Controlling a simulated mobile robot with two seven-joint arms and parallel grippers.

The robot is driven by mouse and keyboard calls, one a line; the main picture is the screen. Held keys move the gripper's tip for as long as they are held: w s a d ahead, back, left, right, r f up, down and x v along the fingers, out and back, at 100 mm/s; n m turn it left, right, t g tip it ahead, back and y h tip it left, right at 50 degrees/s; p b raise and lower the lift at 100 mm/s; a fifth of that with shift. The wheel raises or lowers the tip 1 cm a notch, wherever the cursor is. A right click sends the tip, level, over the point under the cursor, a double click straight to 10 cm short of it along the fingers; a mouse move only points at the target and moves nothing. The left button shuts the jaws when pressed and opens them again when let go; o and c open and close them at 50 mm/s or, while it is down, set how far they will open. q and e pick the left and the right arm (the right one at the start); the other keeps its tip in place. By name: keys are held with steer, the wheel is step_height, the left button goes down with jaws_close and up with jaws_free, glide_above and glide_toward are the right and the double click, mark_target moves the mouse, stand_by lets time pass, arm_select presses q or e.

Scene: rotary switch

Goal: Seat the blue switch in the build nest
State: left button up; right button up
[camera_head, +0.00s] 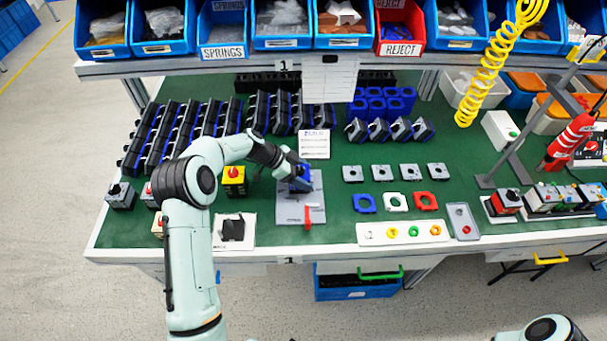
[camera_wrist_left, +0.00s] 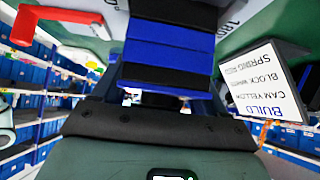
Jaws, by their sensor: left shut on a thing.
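The blue switch (camera_head: 303,184), a blue and black block, is at the upper part of the grey build nest plate (camera_head: 290,213). I cannot tell whether the switch touches the nest floor. My right gripper is out of view.
A build card (camera_head: 314,144) stands just behind the nest; it also shows in the left wrist view (camera_wrist_left: 268,85). A yellow block with a red button (camera_head: 233,180) and a black part on a white plate (camera_head: 233,230) are left. Grey, blue, white and red frames (camera_head: 394,201) lie right.

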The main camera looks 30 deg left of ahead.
arm_select(q)
steer(key=shift+f, duration=0.2)
steer(key=o, duration=1.2)
steer(key=shift+r, duration=0.1)
steer(key=b+v, duration=0.1)
steer(key=v, duration=1.1)
steer(key=shift+s, duration=0.1)
